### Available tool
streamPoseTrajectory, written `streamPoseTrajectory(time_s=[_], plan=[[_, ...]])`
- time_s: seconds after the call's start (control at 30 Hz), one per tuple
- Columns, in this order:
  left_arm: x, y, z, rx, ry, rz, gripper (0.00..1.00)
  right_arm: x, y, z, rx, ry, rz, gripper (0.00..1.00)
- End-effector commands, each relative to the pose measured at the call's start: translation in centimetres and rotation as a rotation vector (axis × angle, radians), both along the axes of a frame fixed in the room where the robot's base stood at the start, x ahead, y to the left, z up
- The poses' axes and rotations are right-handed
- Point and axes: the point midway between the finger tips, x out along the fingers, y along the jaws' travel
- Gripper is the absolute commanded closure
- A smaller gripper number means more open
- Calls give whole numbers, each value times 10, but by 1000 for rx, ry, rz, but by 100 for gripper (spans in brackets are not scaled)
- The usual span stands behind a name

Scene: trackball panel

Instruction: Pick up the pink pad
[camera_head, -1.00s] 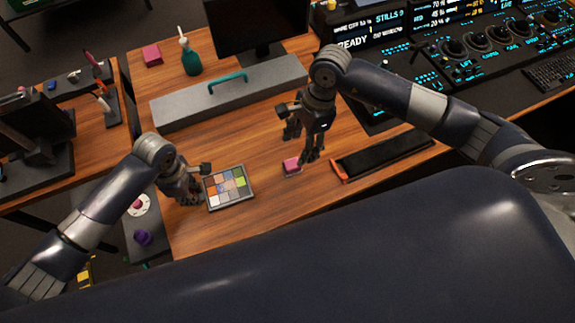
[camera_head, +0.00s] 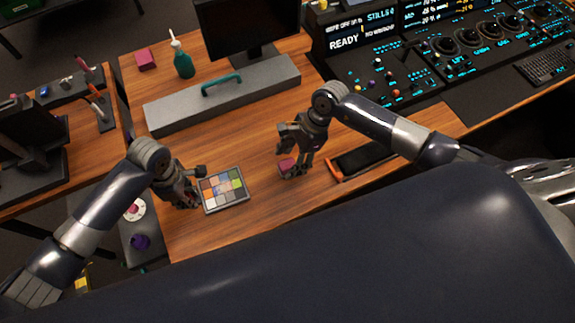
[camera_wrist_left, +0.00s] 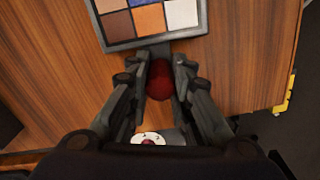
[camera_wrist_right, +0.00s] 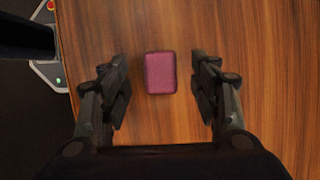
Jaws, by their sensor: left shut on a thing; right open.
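The small pink pad (camera_head: 286,164) lies flat on the wooden table, partly hidden by my right gripper (camera_head: 290,171). In the right wrist view the pad (camera_wrist_right: 160,73) is whole, midway between the two spread fingers (camera_wrist_right: 163,88), with a gap on each side. My right gripper is open and does not touch the pad. My left gripper (camera_head: 197,188) is beside the colour chart (camera_head: 223,189). In the left wrist view it is shut on a dark red ball (camera_wrist_left: 159,80). A second pink block (camera_head: 146,59) lies at the back left of the table.
A black tray with orange ends (camera_head: 362,160) lies right of the pad. A grey box with a teal handle (camera_head: 222,95), a teal bottle (camera_head: 183,62) and a monitor (camera_head: 248,28) stand behind. The table in front of the pad is clear.

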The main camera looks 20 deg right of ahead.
Motion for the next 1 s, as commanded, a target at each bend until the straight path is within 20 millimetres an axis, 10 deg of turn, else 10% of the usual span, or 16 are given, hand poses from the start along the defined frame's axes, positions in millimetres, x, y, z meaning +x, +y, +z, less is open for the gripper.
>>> streamPoseTrajectory(time_s=[0.43, 0.63, 1.0], plan=[[0, 0, 0, 0, 0, 0, 100, 0, 9, -23, 0, 0, -1, 43], [0, 0, 0, 0, 0, 0, 100, 0, 9, -23, 0, 0, -1, 86], [0, 0, 0, 0, -1, 0, 100, 0, 9, -20, 0, -1, 0, 88]])
